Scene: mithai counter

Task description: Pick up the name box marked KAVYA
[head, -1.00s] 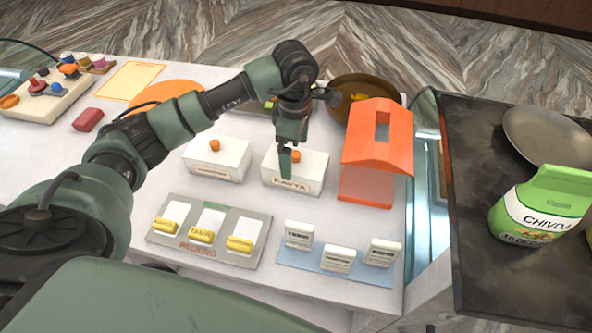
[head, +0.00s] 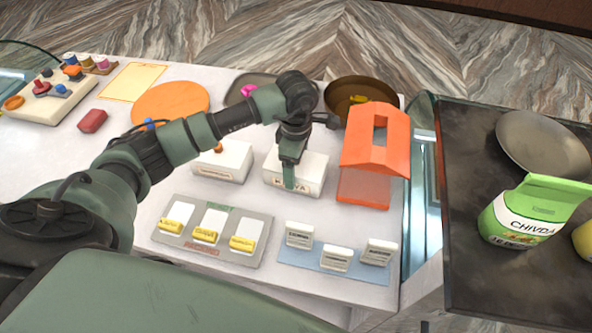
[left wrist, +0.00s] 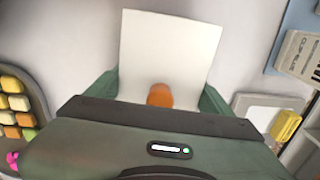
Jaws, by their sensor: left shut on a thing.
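The white name box (head: 312,176) with an orange knob stands on the counter; its front lettering is partly covered by a finger, and the visible letters fit KAVYA. My left gripper (head: 289,176) is over this box and shut on it, with one green finger against the front. In the left wrist view the box (left wrist: 170,50) and its orange knob (left wrist: 159,95) show between the green fingers of my left gripper (left wrist: 158,100). I cannot see any clear gap under the box. My right gripper is not in view.
A second white box (head: 224,162) stands close on the left. The orange house-shaped box (head: 375,140) is close on the right, and a brown bowl (head: 337,92) is behind. A grey packing tray (head: 187,240) and a blue mat (head: 348,273) with white blocks lie in front.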

